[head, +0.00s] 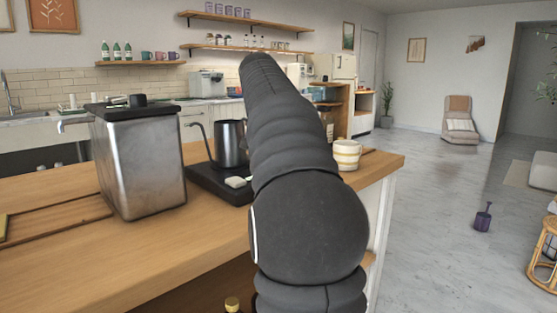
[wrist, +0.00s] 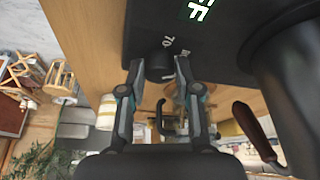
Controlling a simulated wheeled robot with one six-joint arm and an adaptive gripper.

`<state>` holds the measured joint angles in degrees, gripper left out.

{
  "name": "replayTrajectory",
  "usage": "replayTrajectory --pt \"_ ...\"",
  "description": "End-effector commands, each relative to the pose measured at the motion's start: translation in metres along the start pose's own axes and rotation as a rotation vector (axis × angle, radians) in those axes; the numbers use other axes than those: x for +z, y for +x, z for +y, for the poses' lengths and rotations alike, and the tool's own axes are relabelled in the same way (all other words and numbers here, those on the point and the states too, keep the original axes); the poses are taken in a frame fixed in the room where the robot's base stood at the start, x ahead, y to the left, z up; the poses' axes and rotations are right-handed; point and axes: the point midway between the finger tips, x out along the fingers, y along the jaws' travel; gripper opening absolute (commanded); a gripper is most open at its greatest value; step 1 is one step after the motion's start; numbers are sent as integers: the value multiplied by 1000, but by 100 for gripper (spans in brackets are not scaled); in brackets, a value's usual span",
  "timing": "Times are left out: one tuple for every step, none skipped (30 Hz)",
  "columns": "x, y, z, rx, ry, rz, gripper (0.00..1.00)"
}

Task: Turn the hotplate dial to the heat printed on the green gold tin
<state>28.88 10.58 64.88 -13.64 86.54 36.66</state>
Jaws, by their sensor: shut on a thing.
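The black hotplate (head: 205,183) lies on the wooden counter in the head view, with a dark gooseneck kettle (head: 231,145) on it. In the wrist view the hotplate (wrist: 225,45) shows a lit display (wrist: 197,10), partly cut off, with letters that look like "FF". The dark round dial (wrist: 159,66) is at its edge, with a printed "70" beside it. My gripper (wrist: 160,76) is shut on the dial, one finger on each side. My arm hides the gripper in the head view. I cannot make out a green gold tin or its print in either view.
A steel box with a black lid (head: 142,160) stands left of the hotplate. A striped cup (head: 347,154) stands near the counter's right end. The kettle's dark body (wrist: 295,80) is close on the right in the wrist view. The floor right of the counter is mostly clear.

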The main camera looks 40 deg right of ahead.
Motion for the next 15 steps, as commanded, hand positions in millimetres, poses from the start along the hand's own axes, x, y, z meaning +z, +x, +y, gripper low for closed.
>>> replayTrajectory --pt "0 0 0 0 0 0 0" --pt "0 0 0 0 0 0 0" --pt "0 0 0 0 -1 0 0" --pt "0 0 0 0 -1 0 0" --pt "0 0 0 0 -1 0 0" --pt "0 0 0 0 -1 0 35" --pt "0 0 0 0 -1 0 42" --pt "0 0 0 0 -1 0 50" --pt "0 0 0 0 -1 0 58" --pt "0 0 0 0 -1 0 58" --pt "0 0 0 0 -1 0 58" --pt "0 0 0 0 -1 0 58" --pt "0 0 0 0 -1 0 58" --pt "0 0 0 0 -1 0 58" --pt "0 0 0 0 -1 0 58"
